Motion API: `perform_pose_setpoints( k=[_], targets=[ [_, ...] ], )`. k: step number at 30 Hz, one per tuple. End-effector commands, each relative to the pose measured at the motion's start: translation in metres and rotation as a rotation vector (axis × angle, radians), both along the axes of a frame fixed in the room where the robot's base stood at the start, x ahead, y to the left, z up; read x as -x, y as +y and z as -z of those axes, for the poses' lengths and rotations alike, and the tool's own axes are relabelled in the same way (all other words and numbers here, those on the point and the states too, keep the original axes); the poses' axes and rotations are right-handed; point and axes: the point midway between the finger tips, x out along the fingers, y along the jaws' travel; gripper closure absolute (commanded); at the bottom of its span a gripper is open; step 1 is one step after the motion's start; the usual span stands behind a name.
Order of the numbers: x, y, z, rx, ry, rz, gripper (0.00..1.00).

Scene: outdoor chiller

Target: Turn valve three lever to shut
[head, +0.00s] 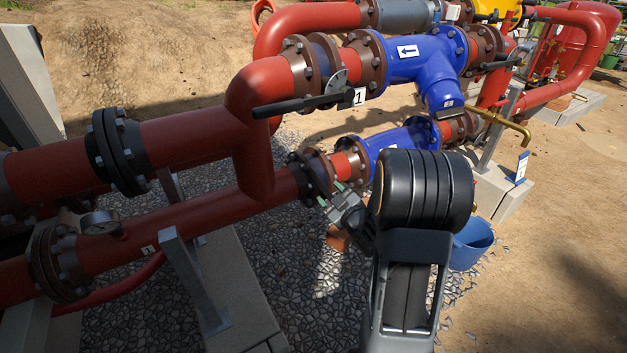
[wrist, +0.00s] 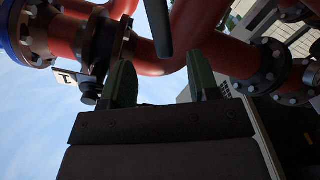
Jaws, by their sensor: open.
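No tag reading 3 is legible, so I cannot tell for certain which lever is valve three's. My gripper (head: 331,194) is beside the flanged valve (head: 313,175) on the lower red pipe; my arm hides part of this area. In the wrist view its green-tipped fingers (wrist: 161,82) stand apart, with nothing between the tips. A dark bar, apparently a lever (wrist: 157,28), shows just beyond the gap, apart from both fingers. Valve one's black lever (head: 290,107) lies roughly along the upper red pipe, next to its tag "1" (head: 359,96).
Blue fittings (head: 415,58) and another black lever (head: 497,65) are to the upper right. A brass pipe (head: 505,121) juts out near a blue bucket (head: 471,244). A grey metal support (head: 195,280) stands at the lower left. Open sandy ground lies at the right.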

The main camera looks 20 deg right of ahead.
Motion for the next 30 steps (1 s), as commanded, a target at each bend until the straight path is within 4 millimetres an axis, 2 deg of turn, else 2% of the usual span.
perform_pose_setpoints(
  k=[6,15,21,30],
  targets=[
    [-0.044,0.006,0.002,-0.001,-0.001,-0.003,0.45],
    [-0.087,0.01,0.001,-0.001,0.0,0.0,0.45],
    [-0.099,0.011,0.0,-0.002,0.001,0.001,0.45],
    [-0.101,0.012,0.0,-0.002,0.001,0.001,0.45]
  ],
)
